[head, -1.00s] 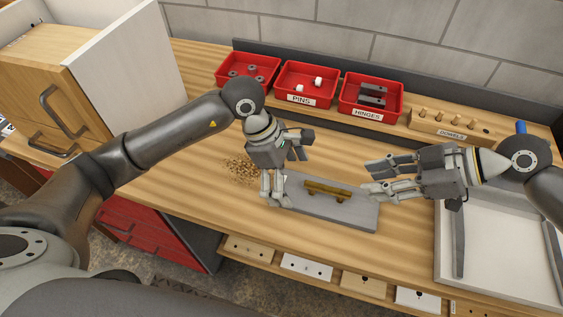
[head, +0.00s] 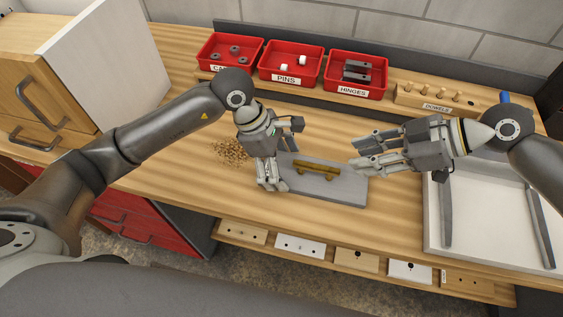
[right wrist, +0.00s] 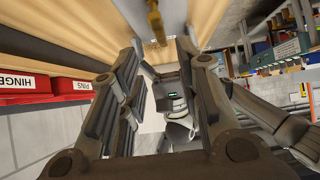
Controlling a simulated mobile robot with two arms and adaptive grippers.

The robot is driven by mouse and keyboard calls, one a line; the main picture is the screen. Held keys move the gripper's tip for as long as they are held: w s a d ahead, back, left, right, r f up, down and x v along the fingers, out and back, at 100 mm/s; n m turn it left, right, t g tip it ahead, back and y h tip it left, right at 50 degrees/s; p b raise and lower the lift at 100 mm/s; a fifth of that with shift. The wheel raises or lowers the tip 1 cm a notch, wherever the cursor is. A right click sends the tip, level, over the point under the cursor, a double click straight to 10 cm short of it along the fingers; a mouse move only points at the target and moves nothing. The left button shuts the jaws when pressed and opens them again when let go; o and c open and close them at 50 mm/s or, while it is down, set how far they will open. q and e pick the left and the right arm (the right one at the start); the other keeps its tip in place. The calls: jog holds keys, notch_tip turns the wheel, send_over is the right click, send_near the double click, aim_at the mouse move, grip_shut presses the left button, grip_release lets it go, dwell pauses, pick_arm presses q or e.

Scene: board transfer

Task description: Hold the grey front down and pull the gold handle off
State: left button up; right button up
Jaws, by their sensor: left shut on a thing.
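The grey front (head: 346,189) lies flat on the wooden bench. The gold handle (head: 317,170) sits on its upper face, near the middle, and also shows at the top of the right wrist view (right wrist: 155,20). My left gripper (head: 270,184) points down and is shut on the left end of the grey front; its fingers hide that end. My right gripper (head: 360,154) is open and empty, to the right of the gold handle and apart from it, its fingers pointing left. In the right wrist view its two fingers (right wrist: 160,75) are spread wide.
Red bins (head: 290,65) with labels and a dowel block (head: 436,98) line the back. A white tray (head: 490,245) with grey bars stands at the right. Wood shavings (head: 230,151) lie left of my left gripper.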

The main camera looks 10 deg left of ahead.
aim_at(320, 166)
jog(key=shift+a+f, duration=0.4)
jog(key=shift+f, duration=0.2)
jog(key=shift+x, duration=4.35)
grip_shut()
